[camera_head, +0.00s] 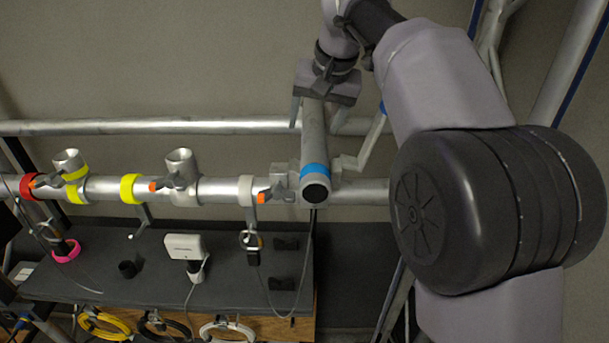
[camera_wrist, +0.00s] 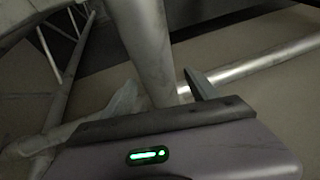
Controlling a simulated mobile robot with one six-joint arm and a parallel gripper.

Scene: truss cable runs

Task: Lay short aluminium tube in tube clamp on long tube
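The short aluminium tube (camera_head: 312,135), with a blue band near its dark open end, points toward the head camera across the long tube (camera_head: 225,188). Its near end is at the grey tube clamp (camera_head: 281,183) with an orange-tipped lever; how deeply it sits there is hidden. My gripper (camera_head: 317,113) is over the tube's farther part, one finger on each side. A gap shows beside the right finger, so it looks open. In the wrist view the short tube (camera_wrist: 151,50) passes between the fingertips of my gripper (camera_wrist: 158,92).
A dark shelf (camera_head: 100,275) below holds a white box (camera_head: 184,246) and cables. Another horizontal tube (camera_head: 200,127) runs behind.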

